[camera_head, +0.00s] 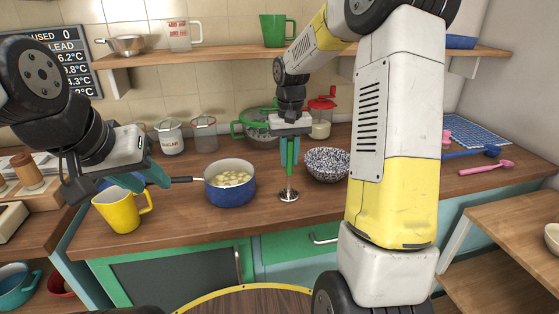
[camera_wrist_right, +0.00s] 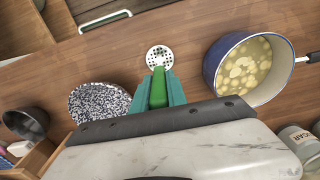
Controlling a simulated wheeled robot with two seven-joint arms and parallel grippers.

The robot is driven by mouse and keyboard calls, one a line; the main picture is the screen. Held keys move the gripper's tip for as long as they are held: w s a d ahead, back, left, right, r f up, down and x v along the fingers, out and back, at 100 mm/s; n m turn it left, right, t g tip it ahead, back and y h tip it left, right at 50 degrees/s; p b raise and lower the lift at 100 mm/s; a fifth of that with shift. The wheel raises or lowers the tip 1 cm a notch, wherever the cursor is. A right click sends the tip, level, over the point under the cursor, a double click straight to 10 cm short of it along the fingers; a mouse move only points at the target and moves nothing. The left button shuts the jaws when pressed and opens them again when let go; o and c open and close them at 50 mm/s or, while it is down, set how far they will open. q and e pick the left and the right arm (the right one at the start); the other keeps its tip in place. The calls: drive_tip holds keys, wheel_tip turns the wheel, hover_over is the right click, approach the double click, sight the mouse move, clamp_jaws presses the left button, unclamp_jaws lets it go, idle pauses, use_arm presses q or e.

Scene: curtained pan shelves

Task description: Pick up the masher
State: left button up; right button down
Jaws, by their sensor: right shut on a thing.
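The masher has a green handle and a round perforated metal head (camera_head: 288,195). My right gripper (camera_head: 289,170) is shut on its green handle, with the masher upright and its head down. In the right wrist view, the green handle (camera_wrist_right: 158,88) sits between the teal fingers, with the perforated head beyond the fingertips. The head is at or just above the wooden counter; I cannot tell whether it touches. My left gripper (camera_head: 153,186) is open and empty, above and beside the yellow mug (camera_head: 118,212).
A blue pot (camera_head: 230,190) of pale chunks stands left of the masher, its handle pointing left. A speckled bowl (camera_head: 326,164) stands to the right. A green colander (camera_head: 250,126), jars and a red-lidded container (camera_head: 321,118) are behind. A shelf (camera_head: 220,55) runs above.

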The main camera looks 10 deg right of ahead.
sight(290, 140)
drive_tip(key=shift+r, duration=1.7)
drive_tip(key=shift+s+r, duration=0.1)
drive_tip(key=shift+s, duration=0.1)
drive_tip(key=s+a, duration=0.2)
drive_tip(key=s, duration=0.5)
drive_tip(key=s+a+r, duration=0.1)
drive_tip(key=s+a, duration=0.2)
drive_tip(key=s, duration=0.5)
drive_tip(key=shift+r, duration=0.2)
drive_tip(key=shift+w, duration=0.1)
drive_tip(key=c, duration=1.9)
unclamp_jaws()
clamp_jaws()
